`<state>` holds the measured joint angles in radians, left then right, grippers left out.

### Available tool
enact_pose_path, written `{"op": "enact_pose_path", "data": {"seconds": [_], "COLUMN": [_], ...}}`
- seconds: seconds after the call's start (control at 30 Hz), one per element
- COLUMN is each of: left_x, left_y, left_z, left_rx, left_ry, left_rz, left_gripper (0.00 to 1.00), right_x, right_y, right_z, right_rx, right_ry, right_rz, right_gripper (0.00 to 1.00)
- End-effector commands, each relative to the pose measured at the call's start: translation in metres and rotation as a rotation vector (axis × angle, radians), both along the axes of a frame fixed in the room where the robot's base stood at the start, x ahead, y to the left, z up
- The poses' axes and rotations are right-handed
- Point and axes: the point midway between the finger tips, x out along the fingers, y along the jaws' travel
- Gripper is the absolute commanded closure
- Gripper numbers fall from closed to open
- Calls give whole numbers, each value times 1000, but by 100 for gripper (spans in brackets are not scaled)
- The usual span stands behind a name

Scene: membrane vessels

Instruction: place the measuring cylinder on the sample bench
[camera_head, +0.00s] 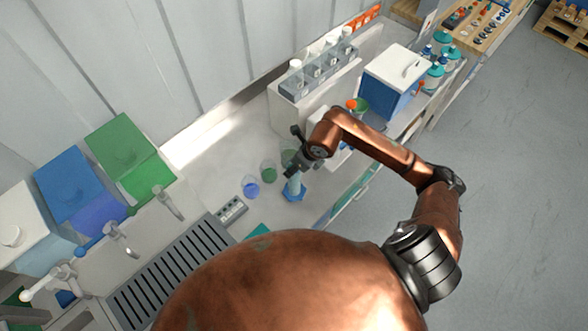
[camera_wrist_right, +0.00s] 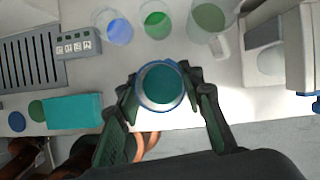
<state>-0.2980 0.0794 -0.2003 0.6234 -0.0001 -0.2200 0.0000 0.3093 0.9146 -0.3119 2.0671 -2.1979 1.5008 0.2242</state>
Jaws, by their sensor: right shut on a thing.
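The measuring cylinder (camera_head: 294,187) is a clear tube with a blue foot, upright or nearly so at the bench front. In the right wrist view I look down into the cylinder (camera_wrist_right: 162,84), which has a blue rim and teal liquid. My right gripper (camera_head: 297,164) is shut on it, with one finger on each side of the tube. The foot is on or just above the pale sample bench (camera_head: 215,165); I cannot tell which. My left gripper is not in view.
Beakers with blue (camera_head: 251,187) and green (camera_head: 268,172) liquid stand close left of the cylinder. A small socket block (camera_head: 231,209) and a slotted drain grid (camera_wrist_right: 22,63) lie farther left. A teal box (camera_wrist_right: 74,112) is near the front edge. White equipment stands to the right.

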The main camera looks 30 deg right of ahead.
Motion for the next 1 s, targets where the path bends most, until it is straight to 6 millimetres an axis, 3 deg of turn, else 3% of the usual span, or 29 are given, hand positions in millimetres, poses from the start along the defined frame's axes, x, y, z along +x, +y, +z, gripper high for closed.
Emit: {"op": "enact_pose_path", "data": {"seconds": [0.37,0.7,0.73,1.0], "left_x": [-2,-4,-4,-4], "left_y": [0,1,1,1], "left_z": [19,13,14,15], "left_rx": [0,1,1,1], "left_ry": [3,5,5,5], "left_rz": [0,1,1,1], "left_gripper": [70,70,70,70], "right_x": [5,6,5,5], "right_y": [-2,-2,-2,-2], "right_z": [-35,-41,-40,-40], "right_rx": [1,0,-1,-1], "right_ry": [2,-1,1,1], "right_rz": [1,2,2,1], "right_gripper": [100,100,63,47]}}
